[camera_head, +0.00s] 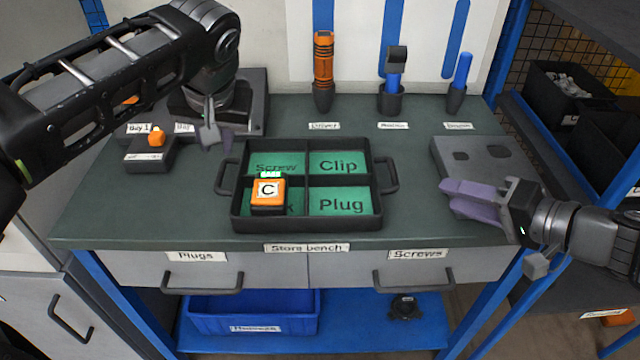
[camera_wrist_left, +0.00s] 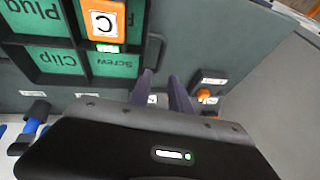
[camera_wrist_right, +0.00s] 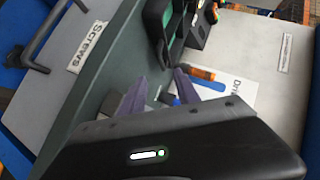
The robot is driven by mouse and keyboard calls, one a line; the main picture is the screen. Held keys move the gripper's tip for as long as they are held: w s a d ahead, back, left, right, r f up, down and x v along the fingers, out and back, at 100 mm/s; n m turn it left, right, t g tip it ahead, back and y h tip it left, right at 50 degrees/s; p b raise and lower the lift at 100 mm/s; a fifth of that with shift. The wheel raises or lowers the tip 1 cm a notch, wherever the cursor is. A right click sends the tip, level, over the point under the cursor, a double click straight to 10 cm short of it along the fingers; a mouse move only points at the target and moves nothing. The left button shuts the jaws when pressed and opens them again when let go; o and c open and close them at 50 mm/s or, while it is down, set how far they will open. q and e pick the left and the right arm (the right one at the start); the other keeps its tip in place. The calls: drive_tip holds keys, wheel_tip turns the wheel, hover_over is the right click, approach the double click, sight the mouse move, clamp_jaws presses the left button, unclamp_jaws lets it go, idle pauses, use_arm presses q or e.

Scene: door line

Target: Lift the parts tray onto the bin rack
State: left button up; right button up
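The black parts tray (camera_head: 307,222) lies on the bench, with green-floored compartments and a handle at each side. An orange block (camera_head: 268,190) marked C sits in its front left compartment and covers part of that label. The tray also shows in the left wrist view (camera_wrist_left: 85,48). My left gripper (camera_head: 218,142) is open and empty, behind and left of the tray's left handle (camera_wrist_left: 156,48); its fingers are partly hidden in the head view. My right gripper (camera_head: 452,198) is open and empty over the bench's right side, right of the right handle (camera_head: 391,177). The bin rack (camera_head: 545,135) stands at the right.
A grey block with holes (camera_head: 488,162) lies beside my right gripper. A small dark holder with an orange knob (camera_head: 156,138) is left of the tray. Upright tools (camera_head: 323,65) stand along the bench's back.

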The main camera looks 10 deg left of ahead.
sight(221, 169)
use_arm(q)
drive_tip(key=shift+f, duration=0.15)
use_arm(e)
drive_tip(key=shift+w, duration=0.1)
